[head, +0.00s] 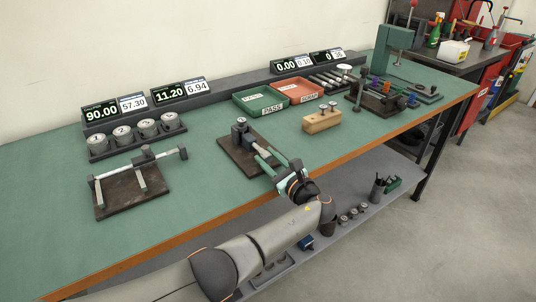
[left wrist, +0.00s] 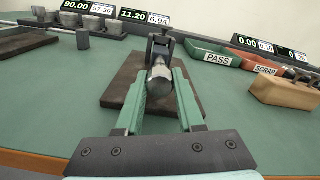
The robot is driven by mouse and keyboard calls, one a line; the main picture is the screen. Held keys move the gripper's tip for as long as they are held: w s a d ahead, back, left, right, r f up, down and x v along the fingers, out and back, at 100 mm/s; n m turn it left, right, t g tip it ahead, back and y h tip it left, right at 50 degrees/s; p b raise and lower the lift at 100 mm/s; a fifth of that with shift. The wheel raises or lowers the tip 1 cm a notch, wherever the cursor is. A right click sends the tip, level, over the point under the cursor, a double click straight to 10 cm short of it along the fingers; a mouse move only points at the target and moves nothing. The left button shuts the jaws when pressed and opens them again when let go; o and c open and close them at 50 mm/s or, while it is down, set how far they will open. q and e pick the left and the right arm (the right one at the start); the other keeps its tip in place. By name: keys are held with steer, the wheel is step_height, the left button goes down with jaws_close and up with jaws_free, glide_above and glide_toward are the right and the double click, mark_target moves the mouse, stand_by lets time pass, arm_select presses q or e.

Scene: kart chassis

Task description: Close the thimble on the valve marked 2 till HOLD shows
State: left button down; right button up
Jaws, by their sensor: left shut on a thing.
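A micrometer in a dark stand (head: 240,134) sits on a dark base plate (head: 233,157) in mid-bench. Its thimble (left wrist: 159,78), a grey metal cylinder, points toward me in the left wrist view. My left gripper (head: 276,163) has its two green fingers on either side of the thimble, shut on it; it also shows in the left wrist view (left wrist: 160,95). A round metal pot marked 2 (head: 122,134) stands in the rack at the left. What sits between the micrometer's jaws is too small to tell. I cannot read HOLD on any display. My right gripper is out of view.
Displays (head: 101,111) reading 90.00 and 11.20 stand behind the pot rack (head: 138,146). A gauge on a plate (head: 128,192) lies at left. A green PASS tray (head: 260,100), a red SCRAP tray (head: 296,90) and a wooden block (head: 321,121) stand to the right.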

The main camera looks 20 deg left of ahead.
arm_select(q)
steer(key=shift+r+m, duration=0.2)
steer(key=shift+m, duration=0.2)
steer(key=shift+m+p, duration=0.65)
steer(key=shift+m, duration=0.05)
steer(key=shift+a+f+m+p, duration=0.15)
steer(key=shift+m+p, duration=0.3)
steer(key=shift+m, duration=0.65)
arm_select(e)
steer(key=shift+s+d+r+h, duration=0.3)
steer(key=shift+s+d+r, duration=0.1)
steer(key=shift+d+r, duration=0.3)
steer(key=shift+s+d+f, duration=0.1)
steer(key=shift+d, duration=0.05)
arm_select(q)
steer(key=c, duration=0.8)
jaws_free()
